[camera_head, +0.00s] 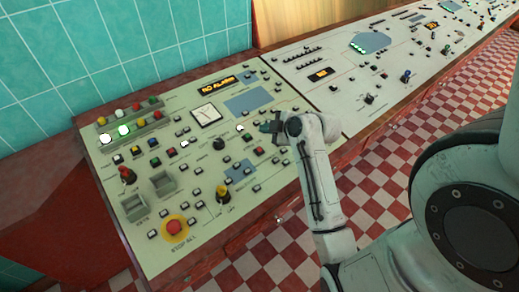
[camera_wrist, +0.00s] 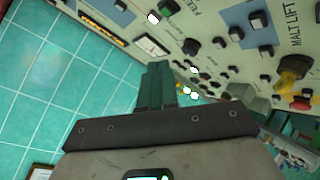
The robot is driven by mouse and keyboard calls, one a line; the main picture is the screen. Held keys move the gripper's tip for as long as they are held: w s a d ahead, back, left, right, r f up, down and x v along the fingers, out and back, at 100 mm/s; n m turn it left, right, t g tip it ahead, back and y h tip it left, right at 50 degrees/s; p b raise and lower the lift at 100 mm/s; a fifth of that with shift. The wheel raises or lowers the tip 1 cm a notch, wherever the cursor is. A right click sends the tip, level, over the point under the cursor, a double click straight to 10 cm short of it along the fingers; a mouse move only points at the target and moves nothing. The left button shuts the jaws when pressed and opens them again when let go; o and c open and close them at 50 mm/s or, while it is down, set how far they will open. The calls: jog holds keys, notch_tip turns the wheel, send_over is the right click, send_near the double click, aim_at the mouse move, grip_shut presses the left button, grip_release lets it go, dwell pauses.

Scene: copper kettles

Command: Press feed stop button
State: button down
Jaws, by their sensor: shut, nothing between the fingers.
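The control panel (camera_head: 130,170) is pale and covered with small buttons, knobs and lamps. My gripper (camera_head: 268,126) is shut and empty above the right part of this panel, close to its small buttons. I cannot tell whether it touches one. In the wrist view the shut fingers (camera_wrist: 160,70) point toward the panel face. A label that seems to start with "FEE" (camera_wrist: 193,6) shows at the top, with dark square buttons (camera_wrist: 190,46) below it. I cannot tell which button is feed stop; the fingers and wrist hide part of the panel.
A red mushroom button (camera_head: 175,228) marked "STOP ALL" sits at the near left corner. A yellow knob (camera_head: 222,193) stands nearby; a "MALT LIFT" label (camera_wrist: 295,25) shows in the wrist view. A second panel (camera_head: 335,85) continues right. Teal tiles (camera_head: 120,50) form the wall behind.

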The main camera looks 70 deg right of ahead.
jog(key=shift+f, duration=0.1)
jog(key=f+b, duration=0.2)
jog(key=w+f+b, duration=0.1)
jog(key=f+b, duration=0.1)
jog(key=f, duration=0.1)
jog(key=d+f+b, duration=0.1)
jog(key=f+b, duration=0.2)
jog(key=shift+w+f, duration=0.25)
jog(key=shift+a, duration=0.1)
dwell(1.8)
jog(key=shift+w+f+b, duration=0.1)
jog(key=shift+f+b, duration=0.3)
jog(key=shift+b, duration=0.05)
jog(key=shift+f, duration=0.35)
dwell(0.5)
jog(key=shift+r, duration=0.1)
jog(key=shift+r+p, duration=0.4)
jog(key=shift+r, duration=0.3)
jog(key=shift+s+a+r+p, duration=0.1)
jog(key=shift+s+r+p, duration=0.1)
jog(key=shift+r+p, duration=0.55)
jog(key=shift+s+a+r+p, duration=0.15)
jog(key=shift+r+p, duration=0.45)
jog(key=shift+r, duration=0.3)
jog(key=shift+s+r+p, duration=0.2)
jog(key=shift+r+p, duration=0.5)
jog(key=shift+r, duration=0.1)
